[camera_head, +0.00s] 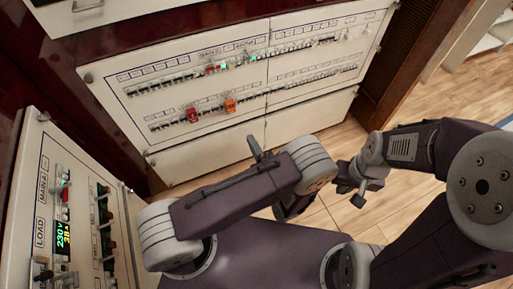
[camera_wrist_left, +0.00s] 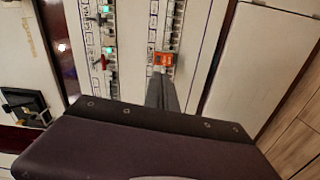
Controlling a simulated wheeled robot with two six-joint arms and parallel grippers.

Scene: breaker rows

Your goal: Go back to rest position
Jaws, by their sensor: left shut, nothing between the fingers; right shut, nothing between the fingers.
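My left gripper (camera_head: 256,147) is shut and empty, in front of the lower part of the white breaker panel (camera_head: 205,152). In the left wrist view its dark shut fingers (camera_wrist_left: 161,82) point up the panel and overlap the area just below an orange breaker (camera_wrist_left: 163,60). That view does not show clearly whether they touch it. My right gripper (camera_head: 357,196) hangs over the wooden floor, right of the panel, shut and empty.
The panel carries two breaker rows, with red (camera_head: 192,115) and orange (camera_head: 230,104) breakers in the lower row. A second panel with a lit display (camera_head: 63,240) stands at the left. Open wooden floor (camera_head: 400,212) lies to the right.

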